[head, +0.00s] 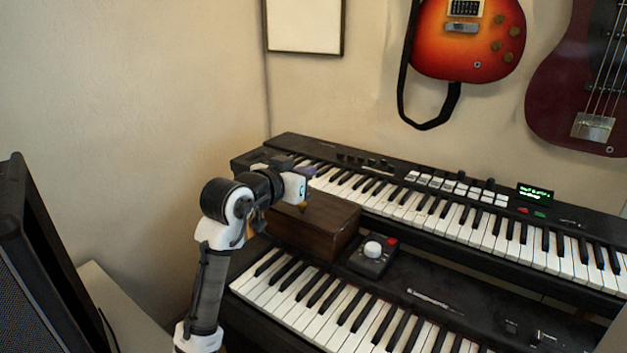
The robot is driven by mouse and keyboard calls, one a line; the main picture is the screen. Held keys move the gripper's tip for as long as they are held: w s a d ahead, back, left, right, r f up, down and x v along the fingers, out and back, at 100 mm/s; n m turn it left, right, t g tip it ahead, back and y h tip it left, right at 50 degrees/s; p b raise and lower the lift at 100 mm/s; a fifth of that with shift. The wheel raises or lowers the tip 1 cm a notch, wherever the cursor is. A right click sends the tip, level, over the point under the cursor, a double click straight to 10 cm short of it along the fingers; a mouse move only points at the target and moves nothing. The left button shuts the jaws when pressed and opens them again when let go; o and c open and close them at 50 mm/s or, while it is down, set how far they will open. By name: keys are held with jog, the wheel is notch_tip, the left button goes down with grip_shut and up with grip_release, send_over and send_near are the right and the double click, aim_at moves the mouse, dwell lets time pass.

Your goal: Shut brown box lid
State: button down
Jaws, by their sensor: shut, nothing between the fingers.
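A brown wooden box (312,228) sits at the left end of the lower keyboard, in front of the upper keyboard. Its top face looks flat and level with the walls, so the lid appears down, though my arm hides the left part of the top. My gripper (303,204) is above the box's top, near its back left part. Its fingers are shut and hold nothing. I cannot tell whether the fingertips touch the lid.
A small black control box (373,257) with a white knob stands right of the brown box. The upper keyboard (440,205) rises behind, and the lower keyboard (330,305) lies in front. A dark speaker or amplifier (45,275) stands at left. Guitars (468,40) hang on the wall.

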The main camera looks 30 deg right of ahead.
aim_at(296, 217)
jog(key=f+h+b, duration=0.1)
jog(key=b, duration=0.1)
jog(key=a+f+t+h+b, duration=0.1)
jog(key=b, duration=0.1)
jog(key=s+a+f+h+b, duration=0.1)
jog(key=f, duration=0.1)
jog(key=shift+a+t+h+b, duration=0.25)
jog(key=shift+t+h+b, duration=0.05)
jog(key=shift+b, duration=0.1)
jog(key=shift+s+a+f+b, duration=0.2)
jog(key=shift+a+f+b, duration=0.25)
jog(key=shift+b, duration=0.4)
jog(key=shift+f, duration=0.1)
jog(key=shift+d, duration=0.1)
